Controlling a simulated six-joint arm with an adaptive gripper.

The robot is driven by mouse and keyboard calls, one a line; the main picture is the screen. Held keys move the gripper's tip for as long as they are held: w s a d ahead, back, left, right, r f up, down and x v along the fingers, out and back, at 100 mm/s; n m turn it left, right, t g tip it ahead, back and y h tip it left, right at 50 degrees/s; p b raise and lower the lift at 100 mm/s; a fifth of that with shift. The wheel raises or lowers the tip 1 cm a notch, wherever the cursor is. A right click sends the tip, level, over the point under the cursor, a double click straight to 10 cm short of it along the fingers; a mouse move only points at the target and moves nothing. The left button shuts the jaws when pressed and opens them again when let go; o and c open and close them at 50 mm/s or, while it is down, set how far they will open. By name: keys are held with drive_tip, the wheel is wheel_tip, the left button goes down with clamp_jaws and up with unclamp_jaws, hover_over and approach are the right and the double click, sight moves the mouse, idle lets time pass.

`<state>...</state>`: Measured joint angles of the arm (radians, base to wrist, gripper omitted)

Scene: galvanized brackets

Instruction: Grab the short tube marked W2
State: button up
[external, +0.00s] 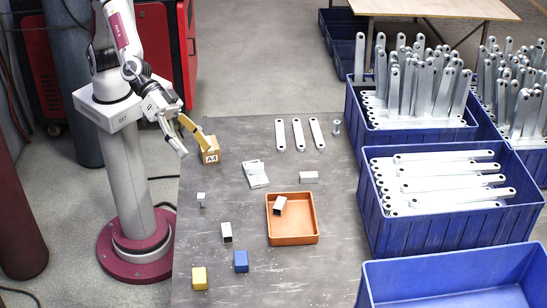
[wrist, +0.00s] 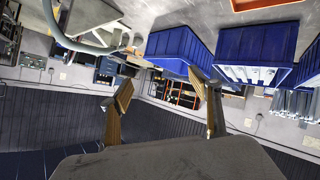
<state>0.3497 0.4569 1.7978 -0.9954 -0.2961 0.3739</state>
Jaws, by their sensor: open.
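Several short grey square tubes are in the external view. One tube (external: 227,233) stands at the front left of the table, one (external: 309,177) lies right of the middle, and one (external: 280,206) leans inside the orange tray (external: 292,240). No W2 mark is readable on any of them. My gripper (external: 196,146) is open and empty at the table's left edge, close to a tan block marked A4 (external: 210,155). In the wrist view its fingers (wrist: 160,92) are spread apart with nothing between them, and no tube shows there.
Yellow (external: 199,278) and blue (external: 241,261) blocks sit at the front. A small grey piece (external: 201,200) stands at left. White packets (external: 255,174) and flat metal links (external: 298,133) lie farther back. Blue crates (external: 450,215) of brackets line the right side.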

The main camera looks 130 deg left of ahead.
drive_tip(key=w+f+n+y, duration=0.2)
drive_tip(key=w+f, duration=0.2)
drive_tip(key=f, duration=0.5)
drive_tip(key=n+g+y, duration=0.2)
drive_tip(key=g+y, duration=0.1)
drive_tip(key=y, duration=0.5)
approach(224, 229)
drive_tip(key=x, duration=0.3)
drive_tip(key=shift+a, duration=0.1)
drive_tip(key=shift+x, duration=1.25)
drive_tip(key=shift+x, duration=2.6)
drive_tip(key=shift+w, duration=0.1)
drive_tip(key=shift+c, duration=0.5)
drive_tip(key=c, duration=1.2)
